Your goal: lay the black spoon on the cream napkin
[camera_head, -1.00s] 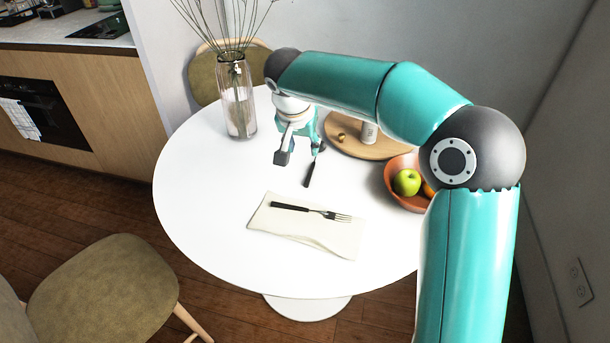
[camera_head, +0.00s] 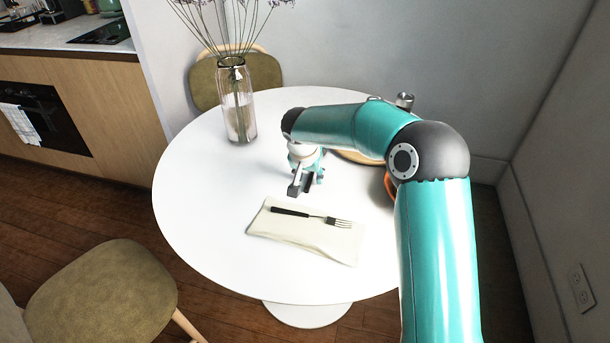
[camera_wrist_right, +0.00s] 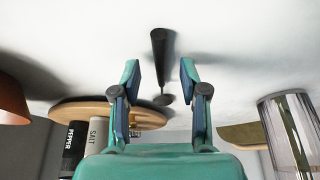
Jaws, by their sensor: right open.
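The black spoon (camera_wrist_right: 162,48) shows in the right wrist view, its dark handle lined up between the two fingers of my right gripper. My right gripper (camera_wrist_right: 160,70) is open, with a finger on each side of the spoon and a gap to both. In the head view my right gripper (camera_head: 302,188) is low over the white table just behind the napkin and largely hides the spoon. The cream napkin (camera_head: 318,246) lies flat near the table's front, with a black-handled fork (camera_head: 312,216) across its upper part. My left gripper is out of view.
A glass vase (camera_head: 237,105) of stems stands at the back left. A round wooden board (camera_wrist_right: 135,112) carries salt (camera_wrist_right: 96,137) and pepper (camera_wrist_right: 73,146) shakers. An orange bowl (camera_head: 389,186) is mostly behind my arm. The left of the table (camera_head: 195,190) is clear.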

